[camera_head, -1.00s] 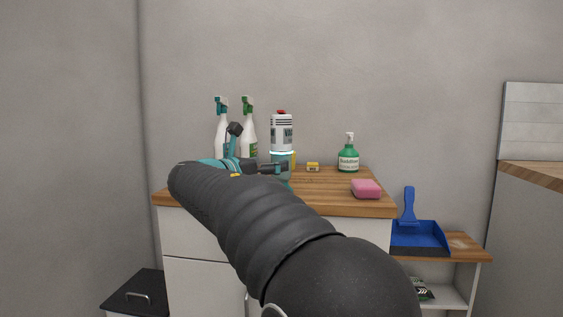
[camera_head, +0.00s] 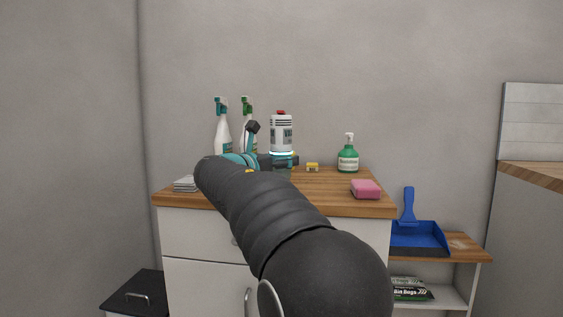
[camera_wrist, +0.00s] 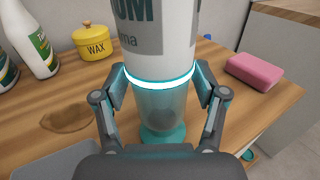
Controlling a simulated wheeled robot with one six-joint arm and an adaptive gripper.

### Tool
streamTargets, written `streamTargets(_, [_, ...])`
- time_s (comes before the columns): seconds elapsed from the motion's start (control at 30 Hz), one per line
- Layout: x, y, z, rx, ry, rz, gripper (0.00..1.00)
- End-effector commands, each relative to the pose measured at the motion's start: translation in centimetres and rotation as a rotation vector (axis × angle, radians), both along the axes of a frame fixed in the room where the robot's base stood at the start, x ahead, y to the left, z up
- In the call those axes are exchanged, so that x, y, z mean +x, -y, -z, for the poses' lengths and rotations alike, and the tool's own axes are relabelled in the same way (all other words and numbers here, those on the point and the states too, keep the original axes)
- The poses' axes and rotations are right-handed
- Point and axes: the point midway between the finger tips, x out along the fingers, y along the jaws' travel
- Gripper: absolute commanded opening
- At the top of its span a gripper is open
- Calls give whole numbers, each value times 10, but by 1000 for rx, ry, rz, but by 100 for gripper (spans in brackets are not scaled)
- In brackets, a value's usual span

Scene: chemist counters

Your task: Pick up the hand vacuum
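The hand vacuum (camera_head: 282,130) stands upright on the wooden counter, with a white body, a red top and a clear teal lower part. In the wrist view the hand vacuum (camera_wrist: 160,105) fills the middle, its top cut off by the frame edge. My gripper (camera_wrist: 161,82) is open around it, one finger on each side at the height of the bright ring. Any gap between the fingers and the vacuum is too small to tell. In the head view my gripper (camera_head: 278,160) is partly hidden by my arm.
Two spray bottles (camera_head: 222,137) stand left of the vacuum. A yellow wax pot (camera_wrist: 93,43), a green soap bottle (camera_head: 348,158) and a pink sponge (camera_head: 366,189) are on the counter (camera_head: 325,200). A blue dustpan (camera_head: 420,236) lies on a lower shelf at right.

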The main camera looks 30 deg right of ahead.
Motion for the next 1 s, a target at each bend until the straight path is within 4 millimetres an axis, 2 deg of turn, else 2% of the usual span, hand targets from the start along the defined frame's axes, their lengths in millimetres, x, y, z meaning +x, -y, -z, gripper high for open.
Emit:
streamTargets(0.03, [0, 0, 0, 0, 0, 0, 50])
streamTargets(0.23, [0, 0, 0, 0, 0, 0, 0])
streamTargets(0.63, [-1, 0, -7, -2, 3, 0, 0])
streamTargets(0.77, [-1, 0, -22, -1, 5, 0, 0])
streamTargets(0.9, [-1, 0, -45, -2, 5, 0, 0])
streamTargets(1.0, [-16, 8, -54, 0, 6, 3, 0])
